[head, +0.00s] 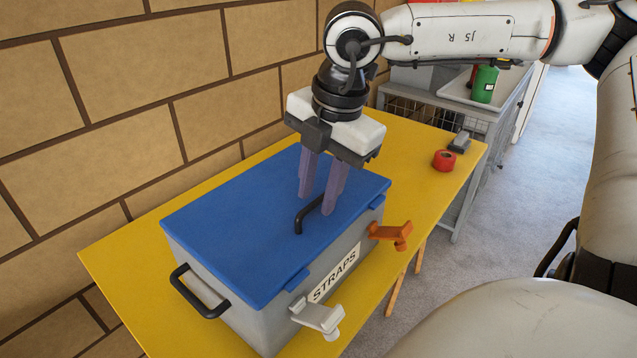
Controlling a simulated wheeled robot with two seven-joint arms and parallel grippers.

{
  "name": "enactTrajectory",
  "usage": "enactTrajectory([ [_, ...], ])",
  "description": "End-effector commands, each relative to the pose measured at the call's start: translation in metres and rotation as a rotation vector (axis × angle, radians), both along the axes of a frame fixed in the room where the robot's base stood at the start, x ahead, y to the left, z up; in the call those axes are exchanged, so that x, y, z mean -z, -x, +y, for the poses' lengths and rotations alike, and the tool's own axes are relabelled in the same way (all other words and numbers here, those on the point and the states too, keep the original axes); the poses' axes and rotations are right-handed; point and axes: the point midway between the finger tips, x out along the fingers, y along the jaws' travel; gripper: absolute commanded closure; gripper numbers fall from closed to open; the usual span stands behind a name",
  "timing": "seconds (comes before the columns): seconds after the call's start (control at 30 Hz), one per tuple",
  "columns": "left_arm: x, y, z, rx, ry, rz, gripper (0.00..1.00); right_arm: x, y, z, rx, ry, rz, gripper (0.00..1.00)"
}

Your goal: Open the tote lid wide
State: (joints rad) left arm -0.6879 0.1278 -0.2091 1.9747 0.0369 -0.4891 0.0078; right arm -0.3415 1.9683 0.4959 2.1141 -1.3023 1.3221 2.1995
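The grey tote (254,318) stands on the yellow table with its blue lid (245,220) lying flat and closed on it. A dark arched handle (299,219) is on the lid, toward the side with the STRAPS label (334,277). An orange latch (390,235) and a light grey latch (318,318) stick outward from that side. My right gripper (320,204) points down over the lid, its two purple fingers apart at the handle's far end. The fingers partly hide the handle; I cannot tell whether they touch it. My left gripper is out of view.
A black carry handle (200,291) juts from the tote's left end. A red tape roll (444,160) and a dark grey block (460,141) lie on the yellow table (420,190). A brick wall (120,120) runs behind. A green bottle (484,84) stands on a bench beyond.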

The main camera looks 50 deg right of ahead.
Motion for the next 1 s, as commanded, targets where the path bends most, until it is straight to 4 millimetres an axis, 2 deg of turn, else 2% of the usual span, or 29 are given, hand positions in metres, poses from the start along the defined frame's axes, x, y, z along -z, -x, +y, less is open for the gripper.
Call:
enactTrajectory([
  [0.03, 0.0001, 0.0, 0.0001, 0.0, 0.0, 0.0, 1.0, -0.0001, 0.0, 0.0, 0.0, 0.0, 0.0, 0.75],
  [0.17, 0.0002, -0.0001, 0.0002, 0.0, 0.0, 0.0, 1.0, -0.0002, 0.0, -0.0001, 0.0, 0.0, 0.0, 0.97],
  [0.2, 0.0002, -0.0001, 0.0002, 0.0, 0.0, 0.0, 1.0, -0.0002, 0.0001, -0.0001, 0.0, 0.0, 0.0, 1.0],
  [1.0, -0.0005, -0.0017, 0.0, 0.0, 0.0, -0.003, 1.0, -0.0005, 0.0001, -0.0003, 0.0, 0.001, 0.001, 1.0],
])
